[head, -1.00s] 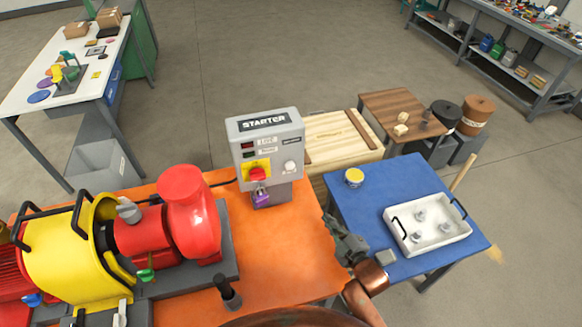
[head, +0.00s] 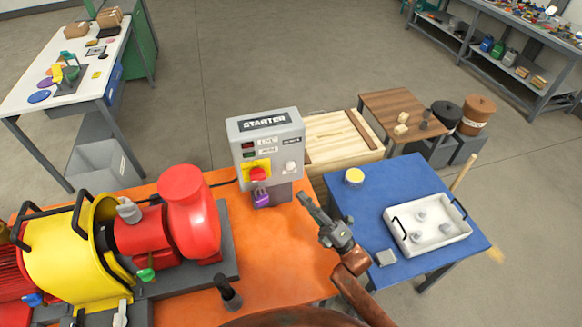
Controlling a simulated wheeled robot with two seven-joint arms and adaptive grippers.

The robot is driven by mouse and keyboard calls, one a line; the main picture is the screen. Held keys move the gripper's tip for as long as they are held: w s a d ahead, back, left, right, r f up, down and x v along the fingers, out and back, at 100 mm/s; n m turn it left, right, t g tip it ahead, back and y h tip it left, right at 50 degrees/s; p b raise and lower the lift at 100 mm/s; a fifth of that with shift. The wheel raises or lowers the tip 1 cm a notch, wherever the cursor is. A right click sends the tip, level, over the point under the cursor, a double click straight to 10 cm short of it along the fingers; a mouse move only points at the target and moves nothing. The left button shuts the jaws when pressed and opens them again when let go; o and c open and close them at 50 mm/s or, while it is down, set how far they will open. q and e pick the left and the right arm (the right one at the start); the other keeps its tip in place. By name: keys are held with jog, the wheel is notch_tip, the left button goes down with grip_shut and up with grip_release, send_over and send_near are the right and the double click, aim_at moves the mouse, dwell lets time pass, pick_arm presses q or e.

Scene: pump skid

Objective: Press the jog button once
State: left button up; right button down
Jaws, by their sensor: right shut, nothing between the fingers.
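The grey starter box (head: 240,143) stands at the back edge of the orange bench. A round whitish button (head: 290,167) is on the right of its front face, under a small dark label too small to read for sure. A red knob (head: 258,174) on a yellow plate is to its left, with a purple padlock (head: 262,199) below. My right gripper (head: 304,198) is shut and empty. Its tips point up toward the box and appear just below and right of the button, apart from it in the picture. My left gripper is out of view.
The red and yellow pump (head: 187,207) fills the left of the orange bench (head: 280,250). A dark upright handle (head: 228,292) stands near the front. The blue table (head: 370,205) at right holds a white tray (head: 430,247) and a yellow-topped jar (head: 354,177).

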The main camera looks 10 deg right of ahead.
jog(key=b, duration=0.3)
send_near(290, 166)
jog(key=a+r, duration=0.4)
jog(key=shift+w+r, duration=0.1)
jog(key=shift+w, duration=1.25)
jog(key=shift+w, duration=0.15)
jog(key=shift+w, duration=0.3)
jog(key=shift+w+b, duration=0.4)
jog(key=shift+b, duration=0.1)
dwell(0.5)
jog(key=shift+s+p, duration=0.35)
jog(key=shift+s, duration=0.5)
